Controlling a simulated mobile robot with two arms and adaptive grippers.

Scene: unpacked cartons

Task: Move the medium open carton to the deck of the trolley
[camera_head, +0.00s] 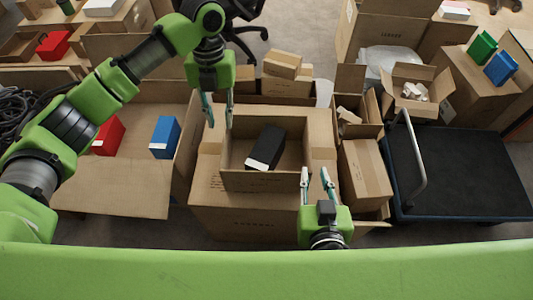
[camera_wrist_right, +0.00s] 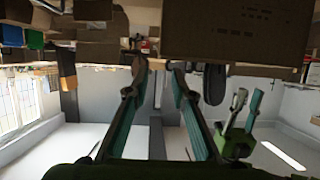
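The medium open carton (camera_head: 262,182) appears to be the shallow brown box in the middle of the head view. It sits on a larger closed carton (camera_head: 240,218), with a black-and-white binder-like item (camera_head: 267,147) leaning inside. My left gripper (camera_head: 218,115) is open and empty, pointing down above the carton's back left corner. My right gripper (camera_head: 315,176) has its fingers apart at the carton's front right corner; I cannot tell if it touches. Its fingers (camera_wrist_right: 158,70) also stand apart with nothing between them in the right wrist view.
The trolley's grey handle (camera_head: 412,160) rises on its left side. Stacked cartons (camera_head: 365,175) stand between the medium carton and the trolley. An open box with red and blue items (camera_head: 120,190) lies left. More cartons (camera_head: 290,75) stand behind.

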